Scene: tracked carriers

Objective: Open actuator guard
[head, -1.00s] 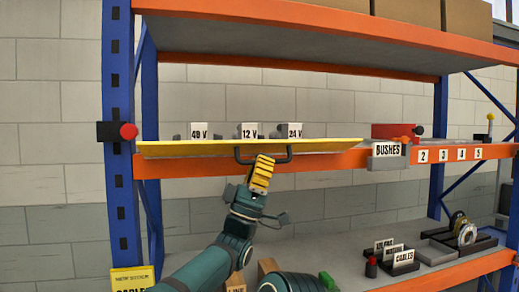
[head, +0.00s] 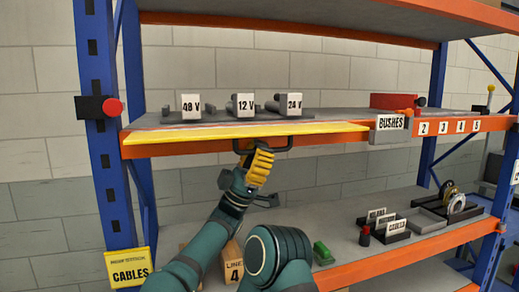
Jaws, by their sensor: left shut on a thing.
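The actuator guard (head: 200,133) is a long yellow panel along the front edge of the middle shelf in the head view. Its dark bar handle (head: 290,144) sits at its front, right of the middle. My left gripper (head: 258,160), with yellow fingers, is shut on the handle from below; the fingers hide part of the bar. Behind the guard stand three grey actuators labelled 48 V (head: 190,107), 12 V (head: 244,105) and 24 V (head: 291,104). My right gripper is not in view.
A blue post with a red knob (head: 112,107) stands left of the guard. The BUSHES bin (head: 390,128) and a red block (head: 393,101) are to its right. The lower shelf holds labelled trays (head: 396,228), a green block (head: 323,253) and a box (head: 233,262).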

